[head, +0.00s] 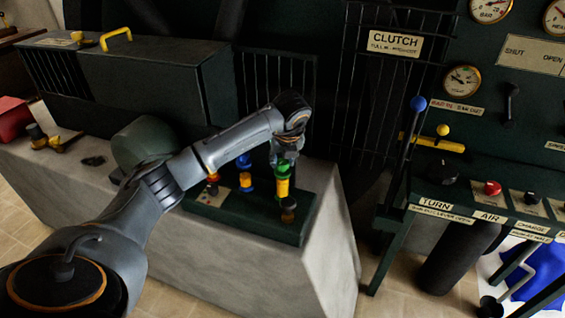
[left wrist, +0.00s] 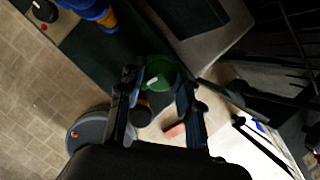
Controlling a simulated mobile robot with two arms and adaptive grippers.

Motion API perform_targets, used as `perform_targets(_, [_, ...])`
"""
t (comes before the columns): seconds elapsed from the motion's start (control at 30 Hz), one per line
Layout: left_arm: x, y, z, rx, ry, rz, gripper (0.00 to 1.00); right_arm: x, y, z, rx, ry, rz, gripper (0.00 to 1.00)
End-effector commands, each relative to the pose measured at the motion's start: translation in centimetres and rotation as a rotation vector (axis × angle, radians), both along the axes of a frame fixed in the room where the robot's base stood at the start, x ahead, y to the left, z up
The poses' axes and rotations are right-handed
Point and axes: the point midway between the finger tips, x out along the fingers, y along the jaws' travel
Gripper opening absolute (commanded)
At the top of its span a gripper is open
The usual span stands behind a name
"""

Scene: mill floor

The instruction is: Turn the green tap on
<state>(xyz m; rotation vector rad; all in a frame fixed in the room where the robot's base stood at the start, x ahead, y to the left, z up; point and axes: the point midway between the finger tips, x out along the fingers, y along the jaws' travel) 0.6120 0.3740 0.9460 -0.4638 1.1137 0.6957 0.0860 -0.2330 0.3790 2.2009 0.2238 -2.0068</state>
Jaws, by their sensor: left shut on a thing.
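The green tap (head: 283,187) stands at the right end of a dark green base plate (head: 260,226) on the stone plinth, with a green handle on top and a yellow body below. My left gripper (head: 282,157) comes down on it from above and is shut on its green handle. In the left wrist view the round green handle (left wrist: 160,72) shows between the two fingers of my gripper (left wrist: 160,80); the exact contact is dark. A blue tap (head: 245,161) and a red tap (head: 212,178) stand to its left. My right gripper is not in view.
The stone plinth (head: 220,255) carries a dark box (head: 160,75) with a yellow handle and a rounded dark green housing (head: 145,140). To the right stand a blue-knobbed lever (head: 418,104) and a panel with a red knob (head: 492,188). A dark grille (head: 380,90) rises behind.

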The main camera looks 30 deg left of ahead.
Motion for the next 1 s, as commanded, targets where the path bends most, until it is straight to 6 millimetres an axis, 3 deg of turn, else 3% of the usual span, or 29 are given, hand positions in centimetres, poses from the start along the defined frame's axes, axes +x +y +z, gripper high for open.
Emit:
perform_targets(0.4, [0.23,-0.06,0.10,0.000,-0.004,0.211,0.03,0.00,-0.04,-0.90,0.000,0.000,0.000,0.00])
perform_targets(1.0, [0.21,0.00,0.18,0.000,-0.005,0.249,0.03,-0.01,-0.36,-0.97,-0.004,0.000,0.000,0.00])
